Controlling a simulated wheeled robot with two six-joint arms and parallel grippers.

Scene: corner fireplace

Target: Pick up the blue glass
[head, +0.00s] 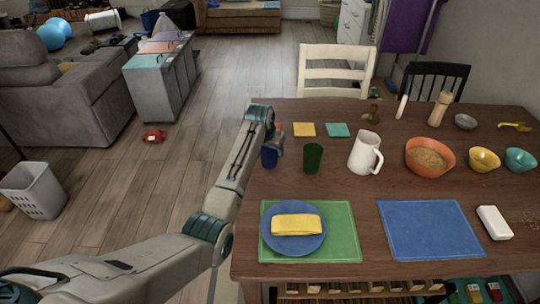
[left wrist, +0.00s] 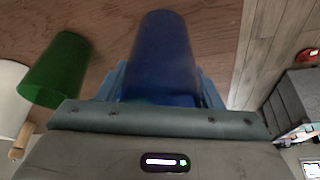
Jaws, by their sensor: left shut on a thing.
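The blue glass (head: 269,157) is at the left edge of the wooden table (head: 340,190), at the end of my left arm in the head view. My left gripper (head: 276,148) is shut on it. In the left wrist view, the blue glass (left wrist: 162,60) stands out between the two fingers of my left gripper (left wrist: 165,85). I cannot tell whether its base touches the table. My right gripper is in neither view.
A green glass (head: 313,158) stands just right of the blue glass, and a white pitcher (head: 364,153) is beyond it. A blue plate (head: 293,243) with a folded yellow napkin (head: 296,225) lies nearer. Yellow and teal coasters (head: 304,130) lie behind. Open floor lies left.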

